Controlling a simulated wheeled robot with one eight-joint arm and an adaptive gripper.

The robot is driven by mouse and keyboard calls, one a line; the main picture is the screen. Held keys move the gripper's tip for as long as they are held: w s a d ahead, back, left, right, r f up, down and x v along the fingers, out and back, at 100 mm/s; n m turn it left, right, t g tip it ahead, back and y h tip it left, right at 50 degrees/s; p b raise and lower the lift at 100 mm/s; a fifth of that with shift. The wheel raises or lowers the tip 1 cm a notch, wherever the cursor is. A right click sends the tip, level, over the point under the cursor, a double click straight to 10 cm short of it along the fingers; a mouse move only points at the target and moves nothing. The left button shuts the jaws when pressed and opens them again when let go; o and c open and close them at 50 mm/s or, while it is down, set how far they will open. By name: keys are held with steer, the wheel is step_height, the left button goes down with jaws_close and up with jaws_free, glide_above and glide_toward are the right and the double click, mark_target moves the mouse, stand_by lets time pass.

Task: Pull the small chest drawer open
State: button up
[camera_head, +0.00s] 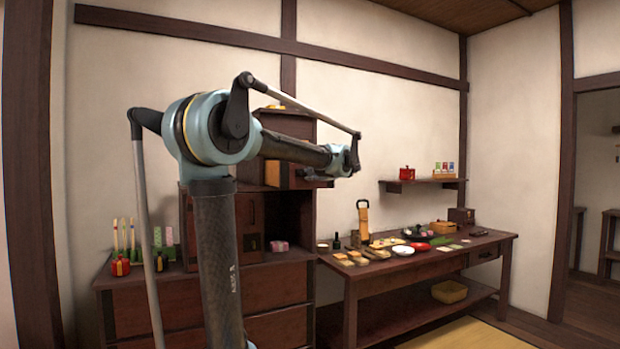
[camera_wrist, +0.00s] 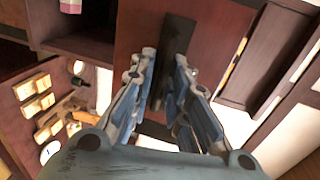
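The small chest (camera_head: 290,124) stands on top of the dark cabinet, mostly behind my arm in the head view. Its drawer, with a lighter wood side (camera_head: 289,173), appears to stick out partway; my arm hides part of it. In the wrist view a red-brown panel, apparently the drawer front (camera_wrist: 130,32), faces my gripper (camera_wrist: 166,62). A dark upright handle (camera_wrist: 179,35) lies between my two blue fingers, which are close in on both its sides and look shut on it.
A low wooden table (camera_head: 350,278) on the right holds food dishes, a red plate (camera_head: 443,240) and a small box (camera_head: 461,215). A wall shelf (camera_head: 420,183) carries a red pot (camera_head: 407,173). Candles and small pots stand on the cabinet's left side.

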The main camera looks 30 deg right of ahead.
steer(key=v, duration=1.1)
steer(key=shift+s+a+r, duration=0.1)
steer(key=w+a+f+n+g+y, duration=0.1)
steer(key=a+f+n+g+y, duration=0.15)
steer(key=a+f, duration=0.65)
steer(key=w+a+f+n+g+y, duration=0.1)
steer(key=a+f+n+g, duration=0.3)
steer(key=a, duration=0.9)
steer(key=w+a+f+n+g+y, duration=0.1)
steer(key=w+a+f+n+y, duration=0.1)
steer(key=a+f, duration=0.75)
steer(key=s+a+f+n+g+h, duration=0.1)
steer(key=s+a+f+n+g, duration=0.1)
steer(key=s+a+f, duration=0.3)
steer(key=s+a+f+n+g+h, duration=0.1)
steer(key=s+a+f+n+g, duration=0.1)
steer(key=s+a+f+n, duration=0.3)
steer(key=s+a+f+n+g+h, duration=0.2)
steer(key=s+a+f+n, duration=0.2)
steer(key=s+f, duration=0.7)
step_height(320, 180, down, 4)
steer(key=shift+s+a+f, duration=0.1)
steer(key=shift+s+a, duration=0.05)
steer(key=shift+a, duration=0.7)
